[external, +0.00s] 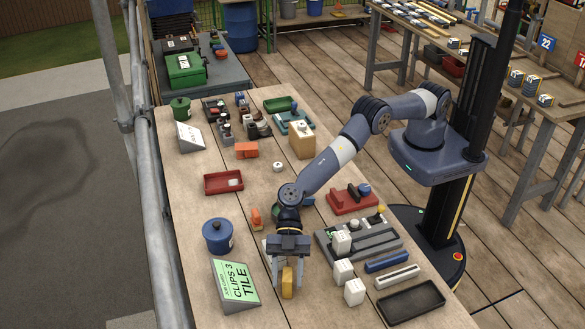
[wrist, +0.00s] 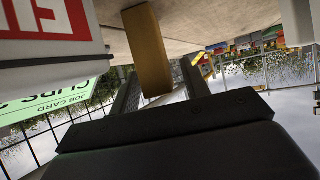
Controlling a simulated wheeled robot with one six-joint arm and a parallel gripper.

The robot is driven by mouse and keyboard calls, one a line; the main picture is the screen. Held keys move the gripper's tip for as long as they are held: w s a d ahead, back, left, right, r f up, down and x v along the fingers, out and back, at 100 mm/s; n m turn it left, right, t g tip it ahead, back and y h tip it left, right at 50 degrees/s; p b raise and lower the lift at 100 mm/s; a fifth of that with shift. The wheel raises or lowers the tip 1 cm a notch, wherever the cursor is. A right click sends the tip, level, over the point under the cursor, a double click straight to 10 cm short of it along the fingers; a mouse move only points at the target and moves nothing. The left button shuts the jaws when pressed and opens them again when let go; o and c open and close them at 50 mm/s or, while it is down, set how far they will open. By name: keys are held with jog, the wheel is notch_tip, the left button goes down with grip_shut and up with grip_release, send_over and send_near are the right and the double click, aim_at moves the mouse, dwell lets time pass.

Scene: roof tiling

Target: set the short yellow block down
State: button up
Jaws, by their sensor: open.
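The short yellow block (external: 288,283) stands upright on the wooden bench, near its front edge. It also shows in the wrist view (wrist: 148,50) as an ochre block with its far end at the bench surface. My gripper (external: 288,287) points down over it, with one finger on each side. The jaws are open around the block, and in the wrist view a gap shows between the block and the right finger. Whether the left finger touches it I cannot tell.
A green job card (external: 236,284) and a blue pot (external: 218,236) stand to the left. White blocks (external: 344,271), a grey tray (external: 360,239) and a black tray (external: 411,302) lie to the right. Bench is clear around the red tray (external: 223,183).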

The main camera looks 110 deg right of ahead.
jog(key=b+v, duration=0.1)
jog(key=v, duration=1.1)
